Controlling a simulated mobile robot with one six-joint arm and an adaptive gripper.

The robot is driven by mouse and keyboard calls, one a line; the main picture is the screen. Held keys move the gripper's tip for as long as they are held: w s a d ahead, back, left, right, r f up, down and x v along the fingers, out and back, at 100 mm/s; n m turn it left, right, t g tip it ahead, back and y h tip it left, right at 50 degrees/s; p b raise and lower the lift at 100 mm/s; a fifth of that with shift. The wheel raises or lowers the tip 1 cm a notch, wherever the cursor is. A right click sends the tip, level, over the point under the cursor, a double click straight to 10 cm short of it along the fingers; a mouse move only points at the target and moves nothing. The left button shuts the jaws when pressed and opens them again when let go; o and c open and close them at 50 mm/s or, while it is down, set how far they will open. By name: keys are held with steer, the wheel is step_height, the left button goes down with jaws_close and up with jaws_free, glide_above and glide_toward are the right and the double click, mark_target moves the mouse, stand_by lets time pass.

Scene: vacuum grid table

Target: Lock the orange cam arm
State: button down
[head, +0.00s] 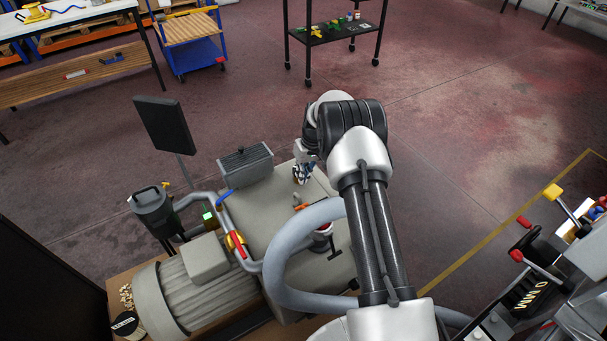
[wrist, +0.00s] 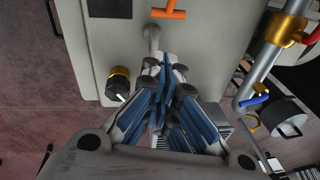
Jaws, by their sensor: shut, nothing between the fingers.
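The orange cam arm (wrist: 174,13) shows at the top of the wrist view as a T-shaped orange piece above a grey machine face. In the head view a small orange piece (head: 303,206), likely the same arm, shows on the machine top left of the grey hose. My gripper (wrist: 165,76) has blue-padded fingers, which are together and empty. It points toward a short grey stub on the machine and is apart from the orange arm. In the head view my gripper (head: 302,173) hangs over the far edge of the machine top, partly hidden by my arm.
A black and yellow knob (wrist: 118,84) sits left of my fingers. A pipe with a brass valve (wrist: 280,28) and a blue handle (wrist: 254,102) stands at the right. A grey box (head: 245,165) and black monitor (head: 164,125) stand left of my gripper.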

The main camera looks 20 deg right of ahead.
mark_target(306, 209)
steer(key=f, duration=0.2)
steer(key=f+b, duration=0.1)
steer(key=f, duration=0.1)
steer(key=a+f, duration=0.1)
steer(key=f, duration=0.1)
steer(key=shift+w+b, duration=0.25)
steer(key=shift+b, duration=0.15)
steer(key=shift+s+a+f+b, duration=0.1)
steer(key=shift+s+f+b, duration=0.3)
steer(key=shift+s+f, duration=0.85)
